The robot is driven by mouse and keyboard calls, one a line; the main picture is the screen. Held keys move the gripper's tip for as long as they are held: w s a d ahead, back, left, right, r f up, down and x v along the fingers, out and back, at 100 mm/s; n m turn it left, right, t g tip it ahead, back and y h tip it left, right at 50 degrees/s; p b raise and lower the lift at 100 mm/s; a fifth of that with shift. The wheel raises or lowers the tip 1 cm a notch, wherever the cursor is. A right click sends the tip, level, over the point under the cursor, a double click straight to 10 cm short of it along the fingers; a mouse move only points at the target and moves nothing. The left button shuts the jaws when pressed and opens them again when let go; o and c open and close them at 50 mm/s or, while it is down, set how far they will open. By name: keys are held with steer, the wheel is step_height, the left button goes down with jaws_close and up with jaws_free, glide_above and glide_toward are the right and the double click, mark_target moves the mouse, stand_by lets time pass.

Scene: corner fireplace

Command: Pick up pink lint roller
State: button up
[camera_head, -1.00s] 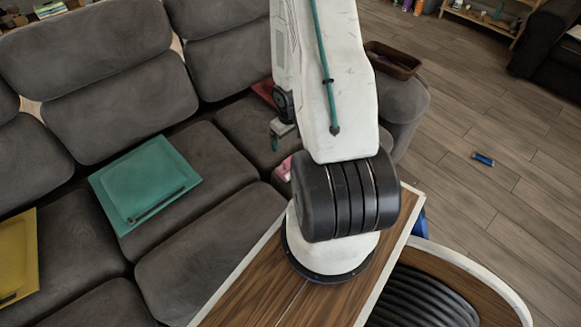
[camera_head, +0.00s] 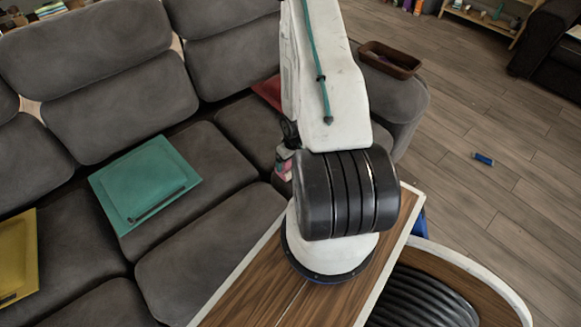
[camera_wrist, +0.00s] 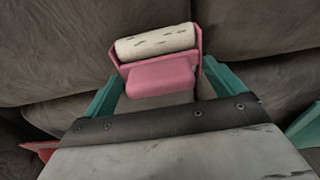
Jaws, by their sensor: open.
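The pink lint roller (camera_wrist: 160,75) lies on the dark grey sofa seat in the wrist view. Its white roll faces away from me and its pink handle points toward me. In the head view only a small pink part of the lint roller (camera_head: 285,174) shows beside my arm. My gripper (camera_wrist: 163,78) is open, with one teal finger on each side of the handle. I cannot tell whether the fingers touch it. In the head view my gripper (camera_head: 284,157) is mostly hidden behind my arm.
A green square item (camera_head: 140,178) with a dark stick on it and a yellow one (camera_head: 18,250) lie on the sofa (camera_head: 190,270). A red item (camera_head: 268,90) lies behind my arm. A brown tray (camera_head: 390,62) rests on the armrest. A blue object (camera_head: 483,159) lies on the open floor.

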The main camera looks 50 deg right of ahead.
steer(key=shift+c, duration=0.3)
steer(key=c, duration=1.1)
steer(key=shift+c, duration=0.2)
